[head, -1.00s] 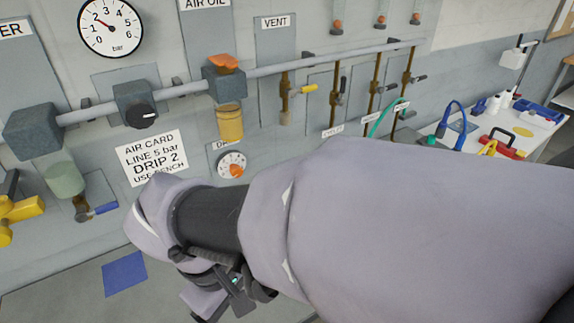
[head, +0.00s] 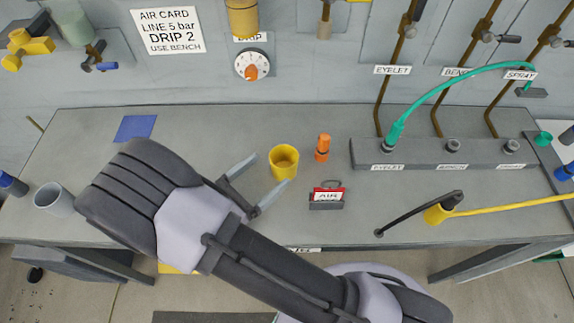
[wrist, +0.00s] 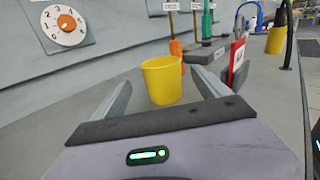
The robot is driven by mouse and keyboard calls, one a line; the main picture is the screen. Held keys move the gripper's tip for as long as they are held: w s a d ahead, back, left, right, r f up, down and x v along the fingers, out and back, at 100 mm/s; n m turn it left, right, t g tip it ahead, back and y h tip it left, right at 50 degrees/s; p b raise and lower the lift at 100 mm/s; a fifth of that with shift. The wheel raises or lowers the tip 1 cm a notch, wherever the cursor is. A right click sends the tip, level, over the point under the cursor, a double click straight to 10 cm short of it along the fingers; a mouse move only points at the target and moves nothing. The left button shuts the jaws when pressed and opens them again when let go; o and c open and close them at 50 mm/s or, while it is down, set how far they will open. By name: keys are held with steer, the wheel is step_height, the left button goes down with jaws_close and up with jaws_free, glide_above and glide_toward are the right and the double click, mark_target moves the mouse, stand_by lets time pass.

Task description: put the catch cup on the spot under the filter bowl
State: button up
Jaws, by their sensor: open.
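A yellow cup (head: 284,168), likely the catch cup, stands upright and open-topped on the bench. My gripper (head: 268,171) is open and empty, reaching in from the left with its fingertips close to the cup. In the wrist view the cup (wrist: 162,84) shows between the two spread fingers (wrist: 162,78), near their tips; contact cannot be made out. The greenish filter bowl (head: 71,22) hangs on the wall panel at the upper left. A blue square spot (head: 135,128) lies on the bench below it, bare.
An orange bottle-like piece (head: 322,149) and a red AIR card in a holder (head: 327,197) stand right of the cup. A grey cup (head: 54,200) stands at the left. A grey manifold block (head: 430,154) with a green hose lies at the right.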

mark_target(293, 152)
steer(key=b+x, duration=0.2)
steer(key=x, duration=0.7)
steer(key=shift+s+d+r+b, duration=0.1)
steer(key=shift+d+r+b, duration=0.05)
steer(key=shift+b, duration=0.25)
steer(key=c, duration=1.6)
step_height(293, 152, up, 28)
steer(key=p, duration=1.2)
steer(key=shift+c, duration=0.2)
